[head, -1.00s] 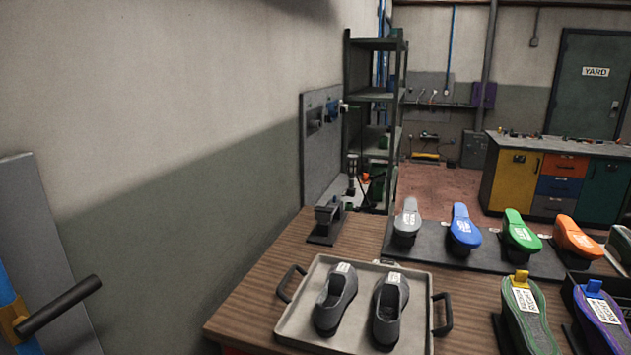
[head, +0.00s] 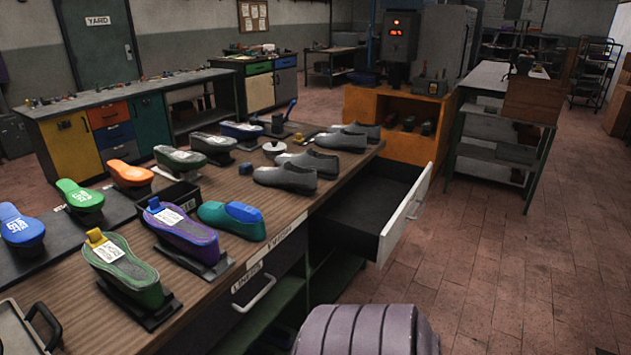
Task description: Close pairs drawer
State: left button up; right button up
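An open drawer (head: 403,222) with a dark inside and a pale front panel sticks out from the right part of the wooden workbench (head: 60,285). Its inside looks empty where I can see it. A white label (head: 277,244) with small, hard-to-read lettering is on the bench's front edge to the left of the open drawer. A shut drawer with a light handle (head: 255,293) is further left, under another label. Neither of my grippers is in the head view.
Grey shoes (head: 285,178) stand on the bench top behind the open drawer. Coloured shoe forms (head: 185,230) stand further left. An orange cabinet (head: 400,139) is beyond the drawer. The tiled floor (head: 510,280) to the right of the drawer is clear.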

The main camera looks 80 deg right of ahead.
aim_at(365, 218)
jog(key=z, duration=3)
